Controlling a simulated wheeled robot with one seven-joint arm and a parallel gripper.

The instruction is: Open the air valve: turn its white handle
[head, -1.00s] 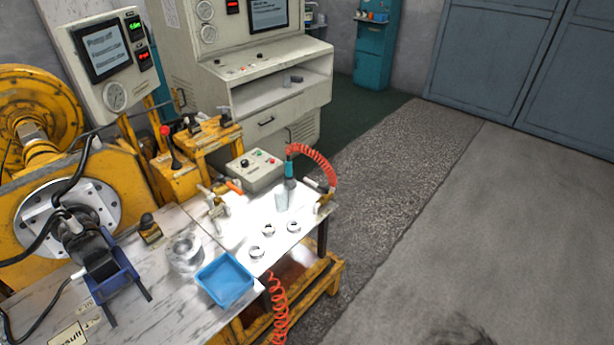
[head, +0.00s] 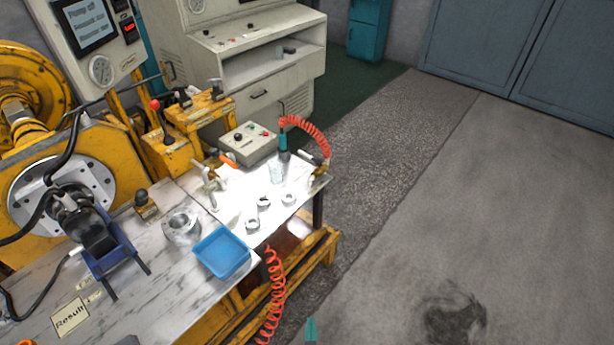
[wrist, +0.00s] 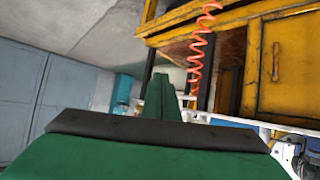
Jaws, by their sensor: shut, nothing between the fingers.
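The air valve (head: 320,168) appears to be the small brass-yellow fitting at the right corner of the marble bench, by the end of the red coiled hose. A small pale piece beside it looks like its white handle (head: 317,160); its angle is too small to read. My gripper (head: 311,329) shows only as a green tip at the bottom edge of the head view, well below and apart from the valve. In the wrist view my green gripper (wrist: 163,95) is shut and empty. The valve cannot be made out there.
The marble bench (head: 160,270) holds a blue tray (head: 222,252), several metal rings and a grey control box (head: 248,143). A red coiled hose (head: 275,300) hangs at the bench front, by the yellow frame (head: 318,250). The floor to the right is clear.

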